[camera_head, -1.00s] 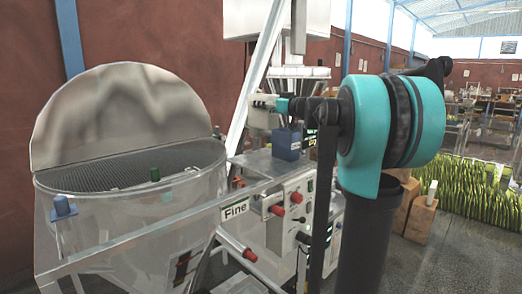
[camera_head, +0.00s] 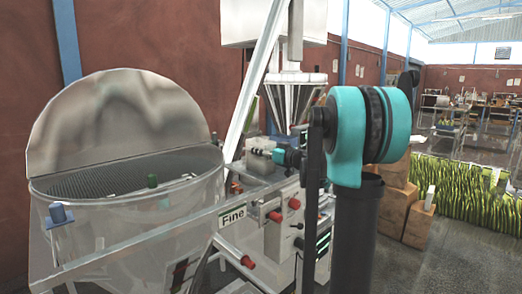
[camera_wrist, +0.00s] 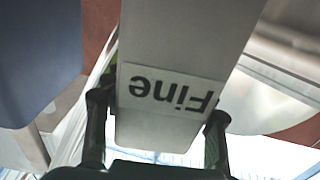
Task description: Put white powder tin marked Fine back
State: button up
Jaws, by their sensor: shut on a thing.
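The white powder tin marked Fine (camera_wrist: 170,45) fills the middle of the wrist view. Its label reads upside down there. My gripper (camera_wrist: 158,130) has one finger on each side of the tin and is shut on it. In the head view my gripper (camera_head: 272,152) is small, left of my teal wrist and over the machine. The tin (camera_head: 259,144) shows there as a small pale shape, partly hidden. A sign reading Fine (camera_head: 233,217) is on the machine's front rail. I cannot tell whether the tin touches anything beneath it.
A large metal drum (camera_head: 130,215) with a raised lid stands left of the sign. A filling funnel (camera_head: 295,92) hangs behind my gripper. Red knobs (camera_head: 293,203) stick out from the machine front. A blue object (camera_wrist: 40,60) is close by at the left of the wrist view.

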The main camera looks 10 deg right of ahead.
jog(key=shift+f, duration=0.15)
jog(key=o, duration=1.5)
jog(key=shift+d, duration=0.1)
jog(key=v, duration=1.2)
